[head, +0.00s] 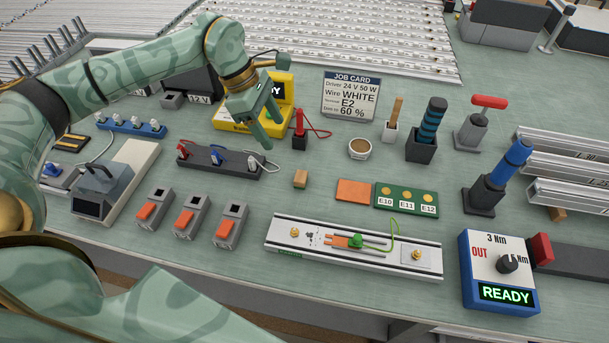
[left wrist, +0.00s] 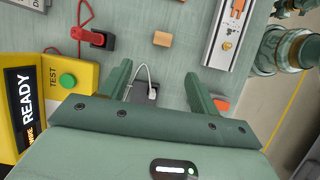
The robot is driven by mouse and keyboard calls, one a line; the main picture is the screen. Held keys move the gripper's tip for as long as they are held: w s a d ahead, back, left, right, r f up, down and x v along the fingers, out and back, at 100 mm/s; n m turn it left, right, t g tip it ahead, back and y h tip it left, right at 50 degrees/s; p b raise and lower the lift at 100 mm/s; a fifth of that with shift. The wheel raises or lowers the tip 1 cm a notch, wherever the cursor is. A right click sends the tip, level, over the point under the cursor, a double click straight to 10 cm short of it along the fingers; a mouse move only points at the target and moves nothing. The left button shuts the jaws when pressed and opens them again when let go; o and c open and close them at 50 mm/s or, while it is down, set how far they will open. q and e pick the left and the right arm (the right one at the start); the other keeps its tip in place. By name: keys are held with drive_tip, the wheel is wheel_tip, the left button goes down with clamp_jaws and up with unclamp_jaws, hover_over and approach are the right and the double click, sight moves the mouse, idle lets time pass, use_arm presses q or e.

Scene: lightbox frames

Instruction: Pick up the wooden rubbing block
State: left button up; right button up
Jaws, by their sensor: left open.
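The wooden rubbing block, seen as a small tan block (head: 300,179), sits on the green bench between the dark socket strip and the orange pad. It also shows in the left wrist view (left wrist: 162,39), ahead of the fingers. My left gripper (head: 271,133) is open and empty, above the bench, behind and left of the block. In the left wrist view its two fingers (left wrist: 157,72) are spread apart, with the block beyond their tips. The block touches neither finger. My right gripper is not in view.
The dark strip with plugs (head: 220,162) lies below and left of the gripper. A red-topped plug (head: 299,137) and a yellow tester (head: 228,119) stand close by. The LED rail (head: 340,262) is in front of the block. Bare bench surrounds the block.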

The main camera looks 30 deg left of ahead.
use_arm(q)
drive_tip(key=b, duration=0.1)
hover_over(301, 175)
drive_tip(key=a, duration=0.3)
drive_tip(key=f, duration=0.8)
drive_tip(key=shift+s+d+f, duration=0.1)
drive_tip(key=shift+s+f, duration=0.15)
drive_tip(key=shift+f, duration=0.1)
drive_tip(key=x, duration=0.3)
drive_tip(key=b+x, duration=0.1)
drive_tip(key=x, duration=0.2)
drive_tip(key=shift+s+d+r, duration=0.1)
drive_tip(key=shift+s+d, duration=0.05)
drive_tip(key=shift+d, duration=0.1)
drive_tip(key=shift+r, duration=0.1)
drive_tip(key=c, duration=1.1)
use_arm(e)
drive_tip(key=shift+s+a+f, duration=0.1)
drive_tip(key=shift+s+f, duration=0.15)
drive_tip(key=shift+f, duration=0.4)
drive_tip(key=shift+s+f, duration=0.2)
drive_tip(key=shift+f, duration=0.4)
